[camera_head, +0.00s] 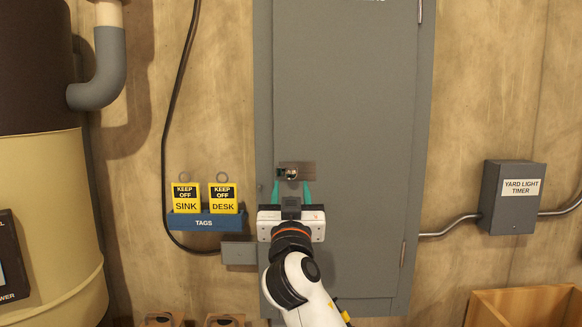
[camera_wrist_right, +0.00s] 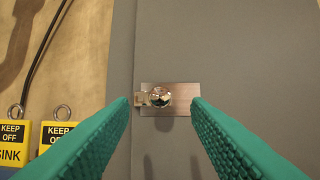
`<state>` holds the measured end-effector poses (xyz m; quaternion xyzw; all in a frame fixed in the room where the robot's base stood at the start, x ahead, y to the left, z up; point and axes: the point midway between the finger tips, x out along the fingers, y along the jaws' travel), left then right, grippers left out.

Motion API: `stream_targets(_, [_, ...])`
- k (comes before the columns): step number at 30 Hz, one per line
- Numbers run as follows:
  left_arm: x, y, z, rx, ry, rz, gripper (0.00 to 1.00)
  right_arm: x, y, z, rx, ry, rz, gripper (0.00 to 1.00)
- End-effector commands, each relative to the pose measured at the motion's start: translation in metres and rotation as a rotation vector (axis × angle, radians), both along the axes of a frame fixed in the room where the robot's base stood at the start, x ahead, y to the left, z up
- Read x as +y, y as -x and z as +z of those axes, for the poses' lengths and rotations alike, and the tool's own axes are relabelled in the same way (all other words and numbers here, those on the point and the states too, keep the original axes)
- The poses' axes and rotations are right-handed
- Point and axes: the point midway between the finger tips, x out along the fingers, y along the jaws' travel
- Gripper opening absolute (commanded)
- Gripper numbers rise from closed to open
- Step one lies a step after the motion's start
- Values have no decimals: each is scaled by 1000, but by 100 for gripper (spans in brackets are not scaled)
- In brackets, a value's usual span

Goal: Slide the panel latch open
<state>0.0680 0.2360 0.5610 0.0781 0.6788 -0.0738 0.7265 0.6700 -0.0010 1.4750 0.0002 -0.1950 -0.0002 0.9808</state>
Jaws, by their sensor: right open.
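The grey panel (camera_head: 345,90) is a tall metal door on the wall, and it looks closed. Its latch (camera_head: 297,171) is a small metal plate with a shiny round knob near the door's left edge. In the right wrist view the latch knob (camera_wrist_right: 159,97) sits on the brushed plate (camera_wrist_right: 185,98), with a small pale catch at its left. My right gripper (camera_head: 291,190) is open in front of the panel. Its green fingers (camera_wrist_right: 160,105) stand on either side of the knob, apart from it, with nothing between them. My left gripper is not in view.
Yellow tags reading SINK (camera_head: 186,206) and DESK (camera_head: 223,206) hang at a blue rack (camera_head: 205,221) left of the panel. A wooden crate (camera_head: 520,304) stands at lower right, and a large tank (camera_head: 45,200) at left.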

Motion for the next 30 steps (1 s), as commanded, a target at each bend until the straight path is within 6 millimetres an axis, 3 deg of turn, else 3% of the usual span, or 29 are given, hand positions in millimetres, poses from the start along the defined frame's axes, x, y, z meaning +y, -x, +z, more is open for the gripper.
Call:
stream_targets(3, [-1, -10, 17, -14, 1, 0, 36, -1, -19, 12, 1, 3, -2, 44])
stream_targets(9, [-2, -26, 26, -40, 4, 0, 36, 0, -37, 17, 1, 1, 0, 44])
stream_targets(19, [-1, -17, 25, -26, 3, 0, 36, 0, -40, 16, 0, 0, 1, 44])
stream_targets(27, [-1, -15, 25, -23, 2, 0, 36, 0, -40, 16, 0, 0, 1, 1])
stream_targets(30, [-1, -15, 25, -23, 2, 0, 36, 0, -40, 16, 0, 0, 1, 0])
